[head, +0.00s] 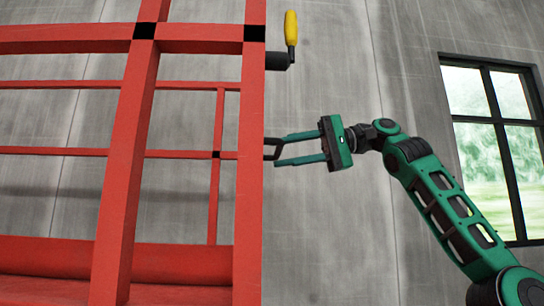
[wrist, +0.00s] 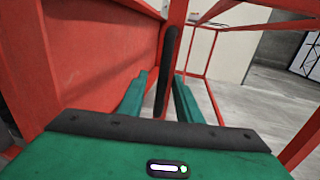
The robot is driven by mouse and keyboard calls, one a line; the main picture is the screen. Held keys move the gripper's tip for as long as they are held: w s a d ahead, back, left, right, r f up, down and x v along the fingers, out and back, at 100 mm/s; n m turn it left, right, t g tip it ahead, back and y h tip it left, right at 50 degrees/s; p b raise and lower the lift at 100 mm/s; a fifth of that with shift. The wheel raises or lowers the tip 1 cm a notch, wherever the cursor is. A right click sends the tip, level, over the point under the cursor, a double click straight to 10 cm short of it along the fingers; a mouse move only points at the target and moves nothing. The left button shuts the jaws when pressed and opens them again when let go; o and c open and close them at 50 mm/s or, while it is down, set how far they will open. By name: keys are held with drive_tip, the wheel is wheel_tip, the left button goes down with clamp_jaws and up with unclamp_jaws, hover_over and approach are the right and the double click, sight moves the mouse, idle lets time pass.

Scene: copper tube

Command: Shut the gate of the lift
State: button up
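The red lift (head: 125,150) fills the left of the head view. Thinner red bars (head: 218,120) that look like its gate show behind the thick front posts. A dark handle (head: 272,149) sticks out beside the right post. In the wrist view the black handle (wrist: 166,75) stands beside a red post. My gripper (head: 285,149) reaches the handle from the right. Its green fingers are apart, one on each side of the handle, also in the wrist view (wrist: 161,78), with gaps beside it. How far the gate stands open cannot be told.
A crank with a yellow grip (head: 291,28) juts from the right post above my gripper. Behind is a grey wall (head: 340,60) with a window (head: 490,120) at the right. Grey floor (wrist: 245,100) lies clear at the right of the wrist view.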

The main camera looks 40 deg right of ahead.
drive_tip(key=shift+w+a, duration=0.1)
drive_tip(key=shift+a, duration=0.3)
drive_tip(key=v, duration=1)
drive_tip(key=shift+d, duration=0.35)
